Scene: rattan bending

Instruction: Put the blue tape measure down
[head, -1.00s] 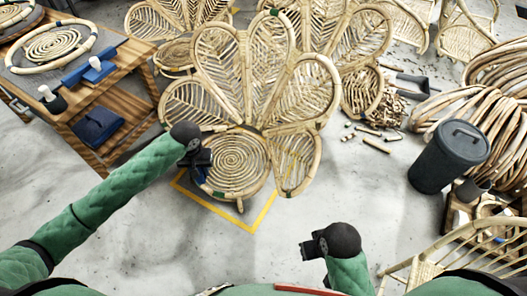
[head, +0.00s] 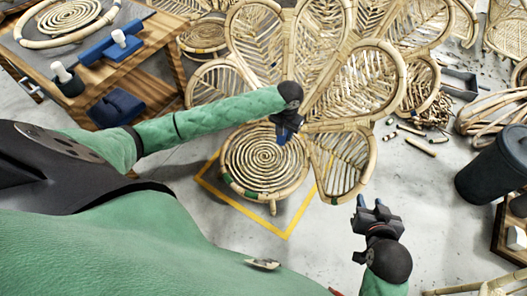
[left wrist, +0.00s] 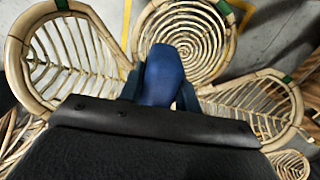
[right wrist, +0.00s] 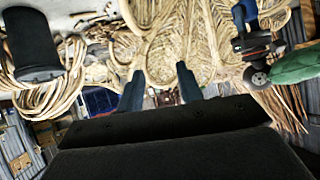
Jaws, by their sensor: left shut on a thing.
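My left gripper (head: 284,130) is shut on the blue tape measure (left wrist: 163,75), which shows between its fingers in the left wrist view. In the head view the gripper is over the right rear edge of the round spiral rattan seat (head: 262,158), in front of the petal-shaped chair back. The tape measure is mostly hidden by the gripper there. My right gripper (head: 371,208) is open and empty, to the right of the chair; its spread fingers (right wrist: 160,88) also show in the right wrist view.
A wooden workbench (head: 165,35) with blue tools stands at the upper left. A dark bin (head: 490,170) stands at the right, near rattan coils (head: 490,115) and offcuts on the floor. Yellow tape (head: 285,233) outlines the chair's floor spot. Floor in front is clear.

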